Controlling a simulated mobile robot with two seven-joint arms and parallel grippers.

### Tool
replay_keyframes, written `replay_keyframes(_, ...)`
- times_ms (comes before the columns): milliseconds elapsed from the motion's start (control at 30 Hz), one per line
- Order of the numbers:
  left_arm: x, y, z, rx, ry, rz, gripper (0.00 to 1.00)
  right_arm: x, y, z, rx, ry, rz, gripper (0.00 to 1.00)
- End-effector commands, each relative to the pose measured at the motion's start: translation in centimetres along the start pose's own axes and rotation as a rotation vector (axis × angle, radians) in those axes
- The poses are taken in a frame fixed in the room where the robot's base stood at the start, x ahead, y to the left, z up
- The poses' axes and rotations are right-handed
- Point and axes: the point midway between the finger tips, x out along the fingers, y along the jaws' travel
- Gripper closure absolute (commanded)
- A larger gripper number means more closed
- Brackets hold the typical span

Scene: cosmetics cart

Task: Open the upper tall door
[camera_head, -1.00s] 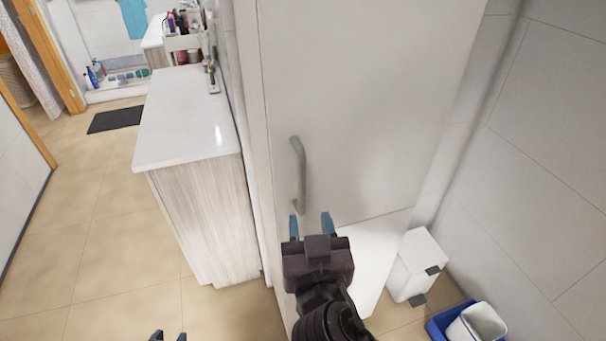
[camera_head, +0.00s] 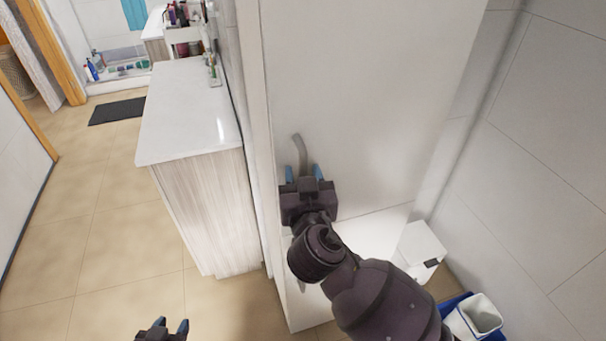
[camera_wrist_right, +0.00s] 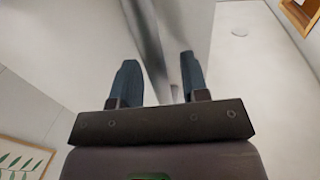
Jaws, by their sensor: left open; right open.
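The upper tall door (camera_head: 365,110) is a flat off-white panel in the head view and looks closed. Its grey bar handle (camera_head: 299,150) stands upright near the door's left edge. My right gripper (camera_head: 303,172) is open at the handle, with one blue finger on each side of it; its body hides the handle's lower part. In the right wrist view the handle (camera_wrist_right: 148,50) runs between the two spread fingers (camera_wrist_right: 160,75); I cannot tell whether they touch it. My left gripper (camera_head: 170,328) is open and empty, low at the bottom edge of the head view.
A white-topped wooden cabinet (camera_head: 190,112) stands left of the tall cabinet. A white bin (camera_head: 420,246) and a blue container with a white bucket (camera_head: 476,316) stand on the floor at the right, by the tiled wall. The floor at left is clear.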

Motion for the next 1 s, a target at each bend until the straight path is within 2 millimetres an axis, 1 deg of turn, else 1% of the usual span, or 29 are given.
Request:
replay_keyframes(200, -0.01, -0.01, 0.02, 0.0, 0.0, 0.0, 0.57, 0.03, 0.01, 0.02, 0.0, 0.0, 0.0, 0.59)
replay_keyframes(267, -0.03, -0.02, 0.04, 0.0, -0.001, 0.0, 0.57, 0.03, 0.0, 0.02, 0.0, 0.0, 0.0, 0.66)
replay_keyframes(400, -0.11, -0.03, 0.18, 0.0, -0.004, -0.001, 0.57, 0.02, 0.0, 0.01, 0.0, 0.0, 0.0, 0.88)
replay_keyframes(467, -0.17, -0.03, 0.27, 0.0, -0.005, -0.001, 0.57, 0.02, 0.0, 0.01, 0.0, 0.0, 0.0, 0.97)
replay_keyframes(500, -0.21, -0.04, 0.34, -0.001, -0.007, -0.001, 0.57, 0.02, 0.0, 0.01, 0.0, 0.0, 0.0, 1.0)
replay_keyframes(700, -0.33, -0.05, 0.53, -0.001, -0.011, -0.002, 0.57, 0.01, 0.01, 0.01, 0.0, 0.0, 0.0, 1.0)
replay_keyframes(1000, -0.21, -0.07, 0.3, 0.001, -0.007, -0.001, 0.57, -0.16, 0.32, -0.01, 0.0, 0.001, -0.005, 1.0)
